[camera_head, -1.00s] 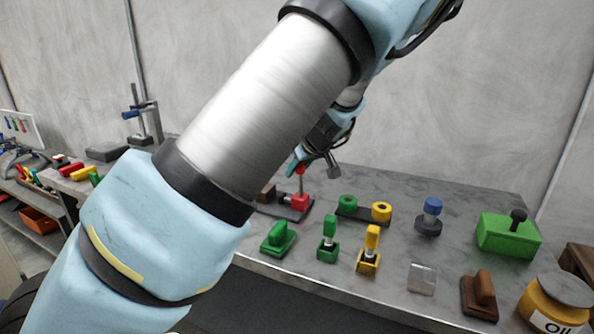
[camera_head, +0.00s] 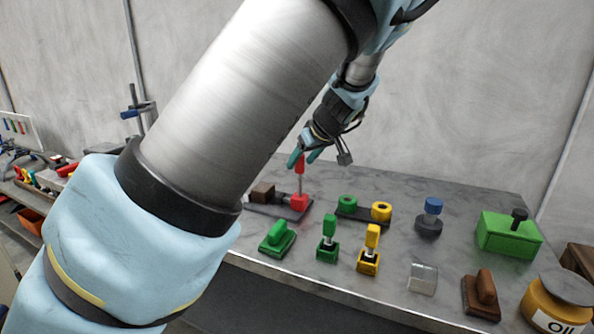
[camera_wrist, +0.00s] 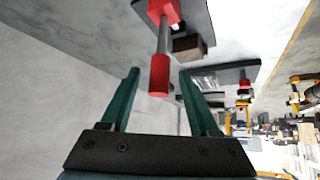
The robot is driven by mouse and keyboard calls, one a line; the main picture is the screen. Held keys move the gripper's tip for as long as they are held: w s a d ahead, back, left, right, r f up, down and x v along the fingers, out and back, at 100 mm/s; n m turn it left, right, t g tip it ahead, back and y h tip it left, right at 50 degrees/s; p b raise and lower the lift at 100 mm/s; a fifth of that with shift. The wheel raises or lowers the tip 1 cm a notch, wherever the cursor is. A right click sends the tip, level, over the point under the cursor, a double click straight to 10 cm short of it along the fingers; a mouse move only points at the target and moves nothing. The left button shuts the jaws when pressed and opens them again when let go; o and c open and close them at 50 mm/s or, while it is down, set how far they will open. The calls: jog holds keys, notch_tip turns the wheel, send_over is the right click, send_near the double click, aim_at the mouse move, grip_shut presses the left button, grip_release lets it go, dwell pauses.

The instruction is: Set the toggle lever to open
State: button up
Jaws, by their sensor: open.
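The toggle lever (camera_head: 300,168) has a red handle on a thin metal rod. It rises upright from a red block on a dark base plate (camera_head: 262,210), which also carries a brown block (camera_head: 262,193). My gripper (camera_head: 304,157) is open, with its teal fingers pointing down at the top of the handle. In the wrist view the red handle (camera_wrist: 160,76) lies between the two fingertips of my gripper (camera_wrist: 158,76), with a gap on each side. The jaws are not closed on it.
A plate with green and yellow knobs (camera_head: 348,201) stands right of the lever. A green block (camera_head: 277,238), a green lever (camera_head: 327,240) and a yellow lever (camera_head: 370,250) stand in front. A green box (camera_head: 508,236) and an oil can (camera_head: 555,305) are farther right.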

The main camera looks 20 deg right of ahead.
jog(key=shift+v, duration=2.7)
